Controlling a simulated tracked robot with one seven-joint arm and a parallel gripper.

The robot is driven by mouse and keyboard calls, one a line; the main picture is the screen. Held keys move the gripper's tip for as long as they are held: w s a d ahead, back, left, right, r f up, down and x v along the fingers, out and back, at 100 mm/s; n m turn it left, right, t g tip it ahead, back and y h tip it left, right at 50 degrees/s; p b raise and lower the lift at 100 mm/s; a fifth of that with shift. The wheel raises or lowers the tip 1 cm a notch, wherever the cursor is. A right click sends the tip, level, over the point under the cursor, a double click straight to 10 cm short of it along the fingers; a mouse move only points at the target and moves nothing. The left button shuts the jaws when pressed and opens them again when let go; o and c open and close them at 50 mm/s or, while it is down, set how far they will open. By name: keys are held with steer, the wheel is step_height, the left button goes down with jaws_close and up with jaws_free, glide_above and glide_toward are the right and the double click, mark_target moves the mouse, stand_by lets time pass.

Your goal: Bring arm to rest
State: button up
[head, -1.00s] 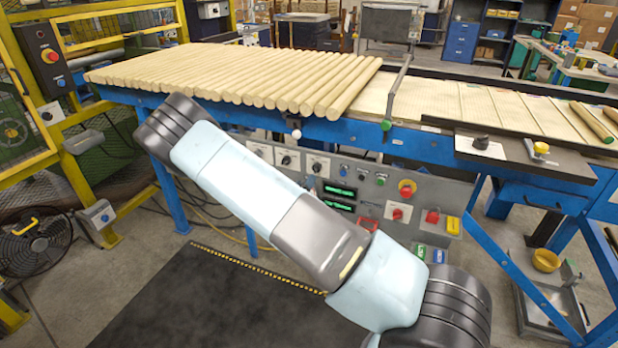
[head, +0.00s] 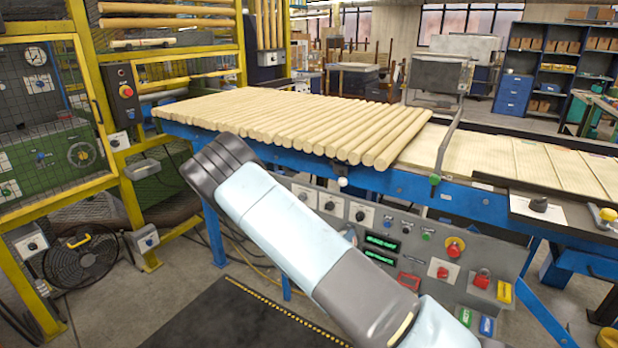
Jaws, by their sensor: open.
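My arm (head: 290,230) crosses the lower middle of the head view, from the upper left down to the lower right edge. Its dark rounded joint stands in front of the blue conveyor frame. My gripper is not in the picture. The arm hides part of the control panel (head: 409,222) behind it.
The conveyor (head: 500,158) runs across the view, with a row of turned wood rods (head: 290,118) on its left part. A yellow machine cage (head: 112,118) and a floor fan (head: 80,268) stand at left. A black mat (head: 215,318) lies on the floor.

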steer(key=s+d+r+m+g, duration=0.7)
steer(key=r+m, duration=0.3)
steer(key=m, duration=0.1)
steer(key=s+d+r+m+g, duration=0.6)
steer(key=s+r+m, duration=0.2)
steer(key=r+m, duration=0.25)
steer(key=s+a+r+m+t+y, duration=0.2)
steer(key=s+a+r+m+y, duration=0.1)
steer(key=s+r+m+y, duration=0.2)
steer(key=s+a+r+m+t+y, duration=0.2)
steer(key=s+r+m+y, duration=0.3)
steer(key=s+r+m, duration=0.4)
steer(key=shift+s+a+r+y, duration=0.45)
steer(key=shift+s+r, duration=1.8)
steer(key=shift+s, duration=2.2)
steer(key=shift+m, duration=0.25)
